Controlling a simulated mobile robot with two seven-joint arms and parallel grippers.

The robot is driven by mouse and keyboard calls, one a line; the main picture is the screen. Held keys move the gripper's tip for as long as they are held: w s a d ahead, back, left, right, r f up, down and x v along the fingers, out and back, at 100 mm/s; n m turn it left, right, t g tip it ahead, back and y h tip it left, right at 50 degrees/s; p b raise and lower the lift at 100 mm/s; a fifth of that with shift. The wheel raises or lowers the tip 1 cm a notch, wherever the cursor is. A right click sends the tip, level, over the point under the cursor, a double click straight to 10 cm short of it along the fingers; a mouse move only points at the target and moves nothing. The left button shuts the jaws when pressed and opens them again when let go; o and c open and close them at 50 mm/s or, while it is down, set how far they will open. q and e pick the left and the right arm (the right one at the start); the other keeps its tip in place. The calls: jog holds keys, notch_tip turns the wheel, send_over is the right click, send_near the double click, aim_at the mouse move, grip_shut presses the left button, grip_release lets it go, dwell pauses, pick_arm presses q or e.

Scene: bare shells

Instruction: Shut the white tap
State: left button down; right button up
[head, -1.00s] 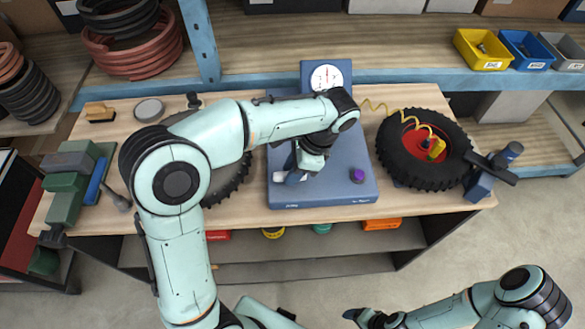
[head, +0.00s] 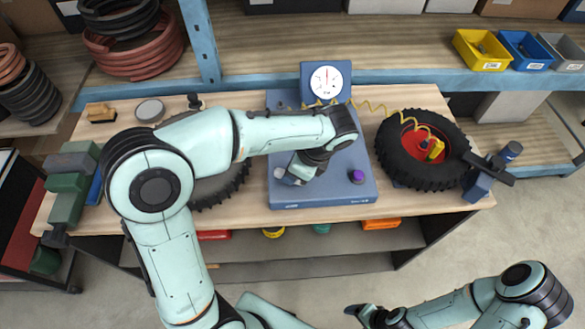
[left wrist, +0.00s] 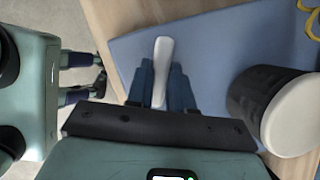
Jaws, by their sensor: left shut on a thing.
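The white tap shows in the left wrist view as a pale lever (left wrist: 163,58) standing out over the blue panel. My left gripper (left wrist: 162,88) is shut on this lever, with one blue-grey finger on each side of it. In the head view my left gripper (head: 290,178) is low over the left part of the blue panel (head: 325,192), and the hand and forearm hide most of the tap. The tap's pivot is not clear. My right gripper (head: 356,314) is at the bottom edge, away from the bench, and its fingers are too small to read.
A purple knob (head: 356,176) sits on the panel's right side, with a gauge (head: 326,82) behind. A wheel with a black tire (head: 395,165) lies to the right, joined by a yellow coiled hose (head: 370,105). Another tire (head: 222,190) lies left, partly under my arm.

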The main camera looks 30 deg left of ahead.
pick_arm(q)
jog(key=m+t, duration=0.1)
jog(key=m, duration=0.2)
jog(key=shift+s+m, duration=0.1)
jog(key=shift+m, duration=0.3)
jog(key=m+t, duration=0.1)
jog(key=m, duration=0.2)
jog(key=shift+s+a+m+t+p, duration=0.1)
jog(key=shift+m+t+p, duration=0.2)
jog(key=shift+t+p, duration=0.1)
jog(key=m+h, duration=0.1)
jog(key=m, duration=0.1)
jog(key=m+t+h+p, duration=0.1)
jog(key=m, duration=0.2)
jog(key=shift+t, duration=0.3)
pick_arm(e)
jog(key=w+r, duration=0.2)
jog(key=w, duration=0.1)
jog(key=shift+r, duration=0.3)
pick_arm(q)
jog(key=shift+m, duration=0.3)
jog(key=c, duration=1)
grip_release()
jog(key=shift+s+r, duration=0.1)
jog(key=v, duration=1.3)
pick_arm(e)
jog(key=shift+s+f, duration=0.1)
jog(key=shift+s, duration=0.05)
